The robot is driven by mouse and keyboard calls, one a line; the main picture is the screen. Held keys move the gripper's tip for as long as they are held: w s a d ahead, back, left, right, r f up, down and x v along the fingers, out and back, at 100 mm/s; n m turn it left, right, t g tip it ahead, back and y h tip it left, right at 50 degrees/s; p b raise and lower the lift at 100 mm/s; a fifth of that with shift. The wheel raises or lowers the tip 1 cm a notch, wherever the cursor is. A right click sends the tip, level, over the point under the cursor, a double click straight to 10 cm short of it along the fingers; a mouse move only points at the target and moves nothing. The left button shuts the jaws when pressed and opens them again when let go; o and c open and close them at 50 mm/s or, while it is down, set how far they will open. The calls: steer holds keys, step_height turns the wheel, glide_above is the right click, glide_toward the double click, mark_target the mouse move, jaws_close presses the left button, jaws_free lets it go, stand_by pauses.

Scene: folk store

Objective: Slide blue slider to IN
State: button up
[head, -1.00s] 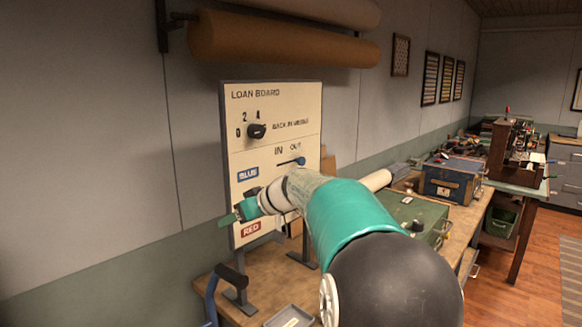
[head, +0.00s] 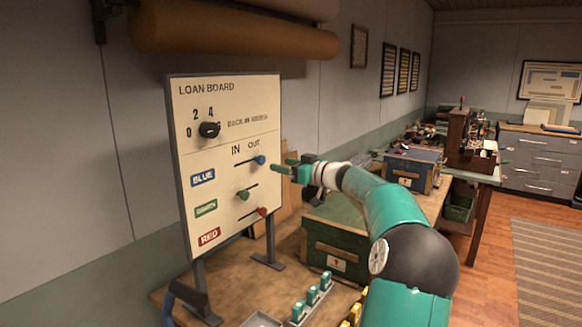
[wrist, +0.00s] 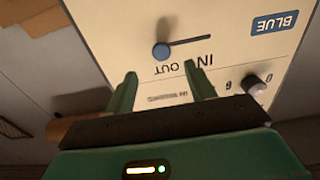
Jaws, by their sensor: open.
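The loan board (head: 225,105) stands upright on the bench. Its blue slider knob (head: 260,160) sits at the right end of its slot, under OUT. The blue knob (wrist: 161,51) and its slot also show in the wrist view, upside down, with the BLUE label (wrist: 275,22). My gripper (head: 281,168) is just right of the blue knob in the head view, pointing at the board. In the wrist view its two green fingers (wrist: 158,78) are spread and empty, with the knob beyond the tips and roughly between them. I see no contact.
A dial (head: 209,129) sits above left. A green box (head: 335,232) stands right of the board, and small green-topped items (head: 313,293) lie in front.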

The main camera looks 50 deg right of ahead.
mark_target(263, 160)
steer(key=shift+w+a, duration=0.25)
steer(key=shift+w, duration=1.85)
steer(key=shift+w+a, duration=0.2)
steer(key=shift+w, duration=1.9)
steer(key=shift+s, duration=0.1)
steer(key=c, duration=0.8)
steer(key=shift+o, duration=0.2)
